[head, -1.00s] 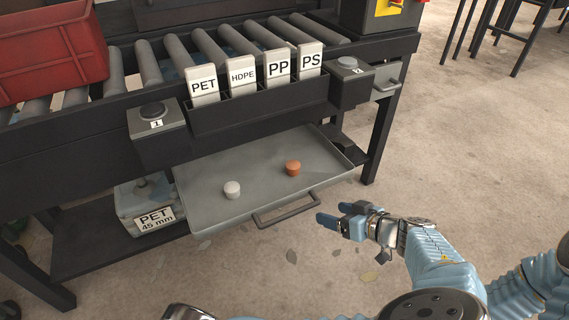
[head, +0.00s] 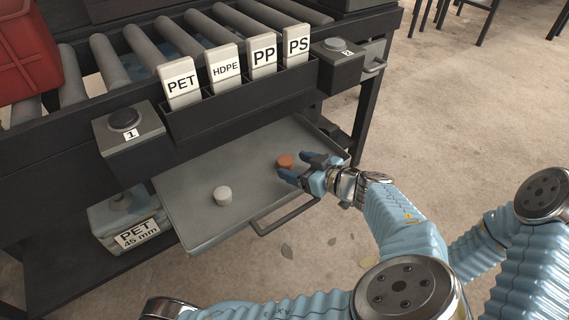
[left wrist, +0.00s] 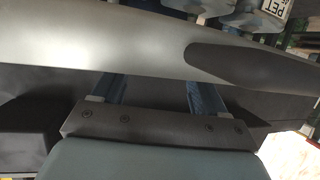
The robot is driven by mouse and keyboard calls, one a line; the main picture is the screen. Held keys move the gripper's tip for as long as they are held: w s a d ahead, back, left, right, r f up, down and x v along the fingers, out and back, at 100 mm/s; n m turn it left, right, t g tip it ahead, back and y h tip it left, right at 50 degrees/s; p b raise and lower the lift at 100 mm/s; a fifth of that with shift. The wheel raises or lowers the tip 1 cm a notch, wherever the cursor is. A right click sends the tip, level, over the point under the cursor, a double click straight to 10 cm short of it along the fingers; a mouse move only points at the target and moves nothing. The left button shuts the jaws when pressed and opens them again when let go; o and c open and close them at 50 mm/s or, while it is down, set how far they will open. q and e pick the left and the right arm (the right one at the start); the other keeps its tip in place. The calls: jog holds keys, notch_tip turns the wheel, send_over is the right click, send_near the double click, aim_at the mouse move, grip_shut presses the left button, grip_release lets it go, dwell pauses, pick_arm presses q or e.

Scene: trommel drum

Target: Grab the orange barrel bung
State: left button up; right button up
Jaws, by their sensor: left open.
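The orange barrel bung (head: 284,160) lies on the grey pull-out tray (head: 190,180), toward its right side. My left gripper (head: 293,167) is open over the tray's front right part, its fingertips close to the bung. I cannot tell whether they touch it or stand above it. The left wrist view shows the two blue fingers (left wrist: 156,92) apart, with a large grey surface (left wrist: 110,45) across in front of them. The bung cannot be made out there. My right gripper is not in view.
A white bung (head: 222,195) lies on the tray, left of the orange one. The tray's handle (head: 285,217) sticks out in front. Above are a label rack (head: 240,100) and a button box (head: 130,130). A PET 45 mm bin (head: 125,225) stands below left.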

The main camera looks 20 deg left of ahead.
aim_at(288, 161)
pick_arm(q)
jog(key=x, duration=0.5)
jog(key=shift+w+f, duration=0.2)
jog(key=shift+w, duration=0.15)
jog(key=shift+c, duration=0.2)
jog(key=c, duration=1)
